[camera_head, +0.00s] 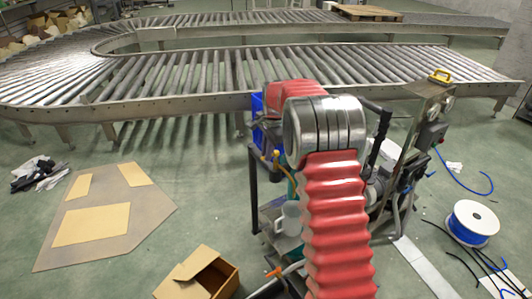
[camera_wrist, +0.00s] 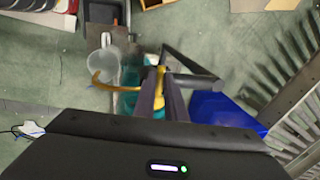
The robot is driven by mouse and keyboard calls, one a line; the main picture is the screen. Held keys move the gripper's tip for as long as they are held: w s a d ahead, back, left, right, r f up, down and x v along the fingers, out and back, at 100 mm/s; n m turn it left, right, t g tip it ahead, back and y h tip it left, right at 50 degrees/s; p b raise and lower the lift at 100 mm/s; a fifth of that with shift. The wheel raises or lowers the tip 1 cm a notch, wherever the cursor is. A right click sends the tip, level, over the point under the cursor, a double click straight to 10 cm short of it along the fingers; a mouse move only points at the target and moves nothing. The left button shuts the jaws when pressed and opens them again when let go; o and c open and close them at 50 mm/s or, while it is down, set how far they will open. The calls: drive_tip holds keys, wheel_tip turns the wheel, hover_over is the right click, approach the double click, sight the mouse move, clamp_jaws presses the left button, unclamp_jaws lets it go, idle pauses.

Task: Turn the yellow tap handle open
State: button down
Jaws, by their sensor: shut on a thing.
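In the wrist view, the two dark fingers of my gripper (camera_wrist: 161,76) are closed together, pointing down at a cart. The yellow tap handle (camera_wrist: 160,70) shows as a small yellow piece at the fingertips, held between them. A curved yellow spout or hose (camera_wrist: 97,88) runs off to the left of the fingers. In the head view, a yellow part of the tap (camera_head: 277,163) shows just left of my red arm. My arm hides most of the tap and the fingers there.
A pale jug (camera_head: 290,217) stands low on the cart, also seen in the wrist view (camera_wrist: 104,64). A blue bin (camera_wrist: 218,110) is right of the fingers. A roller conveyor (camera_head: 180,103) runs behind. An open cardboard box (camera_head: 200,272) lies on the floor at front left.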

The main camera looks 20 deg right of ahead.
drive_tip(key=shift+a, duration=0.2)
drive_tip(key=shift+d, duration=0.2)
drive_tip(key=shift+s+n, duration=0.2)
drive_tip(key=shift+n, duration=0.2)
drive_tip(key=s+d+n+g+y, duration=0.1)
drive_tip(key=d+n, duration=0.4)
drive_tip(key=n, duration=1.2)
drive_tip(key=shift+s+d+g+y, duration=0.4)
drive_tip(key=shift+s+g, duration=0.25)
drive_tip(key=shift+g, duration=0.15)
drive_tip(key=c, duration=1.8)
unclamp_jaws()
drive_tip(key=shift+r, duration=0.1)
